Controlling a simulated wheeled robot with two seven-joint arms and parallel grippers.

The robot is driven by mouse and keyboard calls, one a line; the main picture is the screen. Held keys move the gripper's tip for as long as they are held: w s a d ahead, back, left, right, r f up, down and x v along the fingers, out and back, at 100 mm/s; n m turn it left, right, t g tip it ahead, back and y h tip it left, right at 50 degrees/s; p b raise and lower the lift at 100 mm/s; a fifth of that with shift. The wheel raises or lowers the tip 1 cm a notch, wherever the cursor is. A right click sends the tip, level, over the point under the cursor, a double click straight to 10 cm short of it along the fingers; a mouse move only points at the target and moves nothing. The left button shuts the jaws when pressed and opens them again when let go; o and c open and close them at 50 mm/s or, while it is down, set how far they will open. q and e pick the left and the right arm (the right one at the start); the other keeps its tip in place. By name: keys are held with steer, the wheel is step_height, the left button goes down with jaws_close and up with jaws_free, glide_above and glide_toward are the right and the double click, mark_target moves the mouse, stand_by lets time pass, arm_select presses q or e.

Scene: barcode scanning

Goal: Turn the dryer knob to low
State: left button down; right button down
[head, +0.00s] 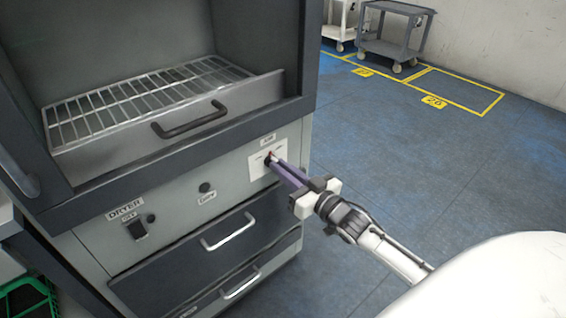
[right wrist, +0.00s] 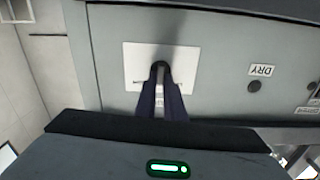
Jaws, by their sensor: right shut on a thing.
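The dryer (head: 176,200) stands at the left of the head view, with a control panel under its open chamber. The dryer knob (head: 268,160) sits on a white label plate (head: 258,172) at the panel's right end. My right gripper (head: 277,167) reaches in from the right and is shut on the knob. In the right wrist view the fingertips (right wrist: 161,74) close around the dark knob in front of the white plate (right wrist: 132,62). The fingers hide most of the knob, and the label text is too small to read. My left gripper is not in view.
A wire rack (head: 140,100) and a handled tray front (head: 190,122) are above the panel. A DRY button (head: 204,187) and a dark switch (head: 137,229) are left of the knob. Drawers with handles (head: 228,232) are below. Carts (head: 394,35) stand far back; blue floor at right is clear.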

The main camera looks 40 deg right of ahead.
steer(key=shift+a+f+n+p, duration=0.15)
steer(key=shift+n+p, duration=0.5)
steer(key=shift+n, duration=1.8)
steer(key=shift+a+r+n+p, duration=0.1)
steer(key=shift+n+p, duration=0.5)
steer(key=shift+n, duration=1.85)
steer(key=c, duration=1.8)
jaws_free()
steer(key=shift+c, duration=0.2)
steer(key=shift+s, duration=0.15)
steer(key=s, duration=1)
steer(key=shift+d+p, duration=0.4)
steer(key=shift+d, duration=0.05)
